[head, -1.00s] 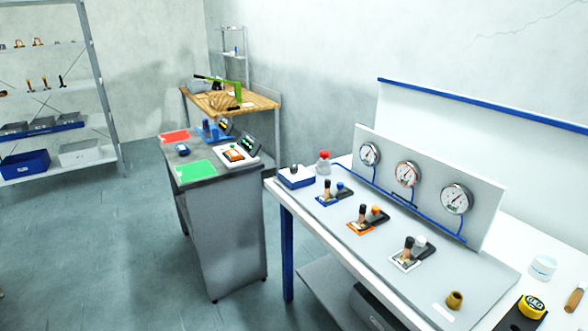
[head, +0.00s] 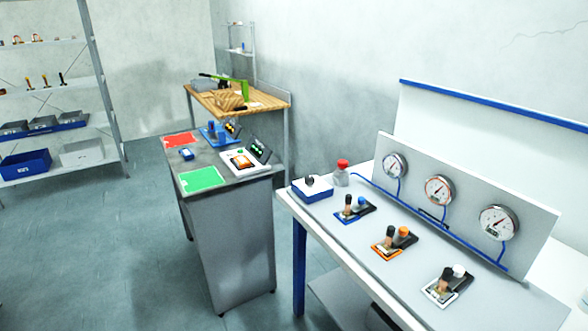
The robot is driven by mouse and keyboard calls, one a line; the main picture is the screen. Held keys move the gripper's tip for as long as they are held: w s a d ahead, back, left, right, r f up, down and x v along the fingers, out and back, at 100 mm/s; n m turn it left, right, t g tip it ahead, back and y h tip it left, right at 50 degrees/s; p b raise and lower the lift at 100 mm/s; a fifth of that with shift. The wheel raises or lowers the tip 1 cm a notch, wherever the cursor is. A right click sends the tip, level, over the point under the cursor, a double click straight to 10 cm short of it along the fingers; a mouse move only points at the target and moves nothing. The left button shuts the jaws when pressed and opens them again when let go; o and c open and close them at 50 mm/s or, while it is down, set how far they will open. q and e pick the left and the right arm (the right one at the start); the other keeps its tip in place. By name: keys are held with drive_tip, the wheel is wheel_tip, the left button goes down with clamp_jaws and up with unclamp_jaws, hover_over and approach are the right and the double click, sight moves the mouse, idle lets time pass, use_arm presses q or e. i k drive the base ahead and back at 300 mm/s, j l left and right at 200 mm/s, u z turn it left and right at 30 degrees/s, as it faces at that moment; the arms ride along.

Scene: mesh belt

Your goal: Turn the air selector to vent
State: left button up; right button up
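Three selector units with upright levers stand on the grey panel of the white bench at the right: a blue-based one (head: 354,210), an orange-based one (head: 393,241) and a white-based one (head: 446,284). Each has a dark-topped lever and a coloured knob beside it, blue, orange and white. Their label text is too small to read, so I cannot tell which one is the air selector or where vent is. Three round gauges (head: 438,190) sit on the upright board behind, with blue tubing. Neither of my grippers is in view.
A blue-and-white box (head: 312,190) and a red-capped bottle (head: 342,173) stand at the bench's left end. A grey cabinet (head: 232,240) with red and green mats is left of the bench. Shelving (head: 60,88) stands far left. The floor at left is clear.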

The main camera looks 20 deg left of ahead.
sight(310, 181)
drive_tip(key=i+j+u, duration=0.3)
drive_tip(key=i+j, duration=0.6)
